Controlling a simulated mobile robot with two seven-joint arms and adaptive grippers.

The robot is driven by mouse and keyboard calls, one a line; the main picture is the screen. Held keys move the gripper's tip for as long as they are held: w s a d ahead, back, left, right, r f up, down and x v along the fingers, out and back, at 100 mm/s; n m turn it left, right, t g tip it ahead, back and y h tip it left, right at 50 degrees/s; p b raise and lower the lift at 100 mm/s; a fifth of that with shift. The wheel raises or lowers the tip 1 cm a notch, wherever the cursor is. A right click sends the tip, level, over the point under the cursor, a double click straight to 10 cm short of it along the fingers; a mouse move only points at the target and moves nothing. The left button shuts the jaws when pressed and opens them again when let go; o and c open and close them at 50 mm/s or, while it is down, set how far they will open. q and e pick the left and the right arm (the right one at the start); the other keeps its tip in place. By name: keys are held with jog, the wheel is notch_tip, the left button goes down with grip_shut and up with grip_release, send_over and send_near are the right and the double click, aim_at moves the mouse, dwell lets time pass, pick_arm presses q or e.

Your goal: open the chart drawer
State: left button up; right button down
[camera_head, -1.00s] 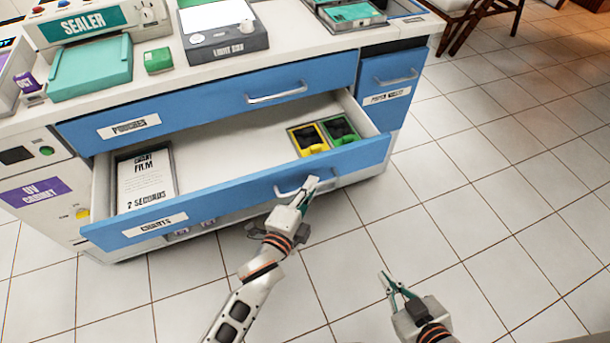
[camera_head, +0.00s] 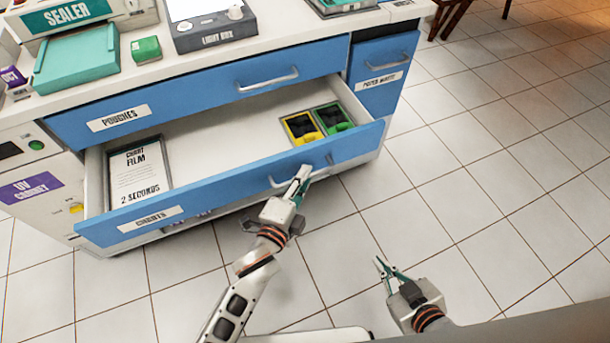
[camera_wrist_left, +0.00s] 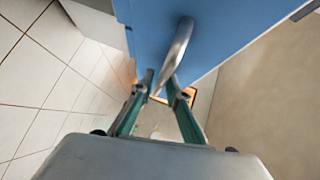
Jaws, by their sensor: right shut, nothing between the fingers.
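The chart drawer (camera_head: 235,182), the blue-fronted lower drawer labelled "CHARTS", stands well out from the cabinet with its inside showing. Its metal handle (camera_head: 273,183) is partly hidden by my left gripper (camera_head: 303,173). In the left wrist view the handle (camera_wrist_left: 180,45) runs down between the fingertips of my left gripper (camera_wrist_left: 160,82), which appear shut on it. My right gripper (camera_head: 381,264) is shut and empty, low over the floor to the right of the left one.
The drawer holds a chart film card (camera_head: 140,177), a yellow bin (camera_head: 300,128) and a green bin (camera_head: 332,118). The pouches drawer (camera_head: 205,95) above is shut. A light box (camera_head: 212,30) stands on the counter.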

pick_arm(q)
jog(key=v, duration=1.1)
jog(key=shift+s, duration=0.2)
pick_arm(e)
jog(key=shift+r, duration=0.1)
pick_arm(q)
jog(key=shift+a, duration=0.1)
pick_arm(e)
jog(key=shift+w, duration=0.1)
